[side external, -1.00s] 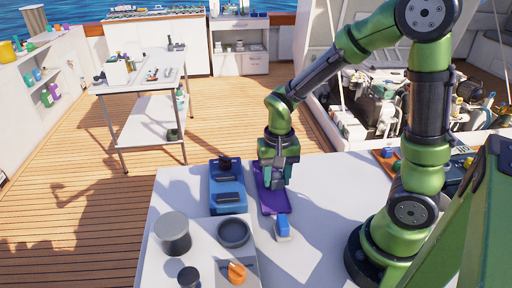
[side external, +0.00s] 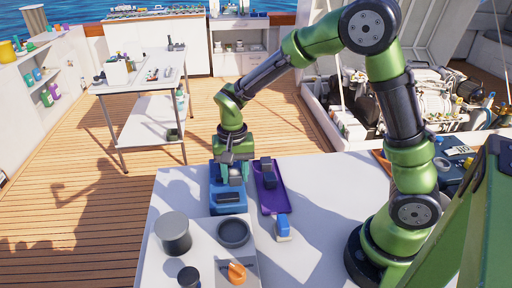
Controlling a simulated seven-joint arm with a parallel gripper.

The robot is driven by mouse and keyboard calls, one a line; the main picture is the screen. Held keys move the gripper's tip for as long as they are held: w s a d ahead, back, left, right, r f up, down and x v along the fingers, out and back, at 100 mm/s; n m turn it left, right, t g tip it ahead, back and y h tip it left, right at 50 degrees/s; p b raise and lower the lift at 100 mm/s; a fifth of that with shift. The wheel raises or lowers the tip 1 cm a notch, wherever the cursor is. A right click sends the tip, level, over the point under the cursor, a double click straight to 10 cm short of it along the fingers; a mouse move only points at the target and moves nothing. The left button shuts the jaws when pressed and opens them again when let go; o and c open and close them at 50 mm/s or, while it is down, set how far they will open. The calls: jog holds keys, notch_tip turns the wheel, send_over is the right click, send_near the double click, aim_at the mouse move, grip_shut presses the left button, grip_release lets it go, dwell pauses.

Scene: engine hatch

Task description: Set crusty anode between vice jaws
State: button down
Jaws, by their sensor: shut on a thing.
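The vice (side external: 228,208) is blue with dark jaw parts and stands near the far left edge of the white worktable. My gripper (side external: 235,178) is right above the vice, pointing down, its teal fingers at the vice's far half. It is shut on a small greyish piece, likely the crusty anode (side external: 236,181), which shows between the fingers. The fingers and the vice hide much of it, and I cannot tell whether it touches the jaws. A purple tray (side external: 274,203) lies just right of the vice, with a dark blue-grey item (side external: 268,174) in it.
A blue-and-white brush-like item (side external: 283,229) lies in front of the tray. A grey canister (side external: 173,233), a dark round dish (side external: 233,233) and an orange knob-like piece (side external: 237,271) are nearer the camera.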

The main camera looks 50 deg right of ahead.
aim_at(227, 189)
jog(key=w, duration=0.3)
jog(key=shift+w+a+f, duration=0.1)
jog(key=shift+a+f, duration=0.05)
jog(key=shift+a, duration=0.05)
jog(key=shift+f, duration=1.7)
jog(key=shift+f, duration=0.15)
jog(key=c, duration=0.6)
grip_release()
jog(key=shift+c, duration=0.2)
notch_tip(227, 189, up, 12)
jog(key=s+d+r+n+t+y, duration=0.1)
jog(key=s+r+n+t, duration=0.1)
jog(key=s, duration=0.7)
jog(key=s+r+n+t+y, duration=0.1)
jog(key=s+r+n+t, duration=0.2)
jog(key=s, duration=0.6)
notch_tip(227, 189, up, 4)
jog(key=shift+s+d+f+t, duration=0.2)
jog(key=shift+d+t, duration=0.2)
jog(key=shift+t, duration=0.7)
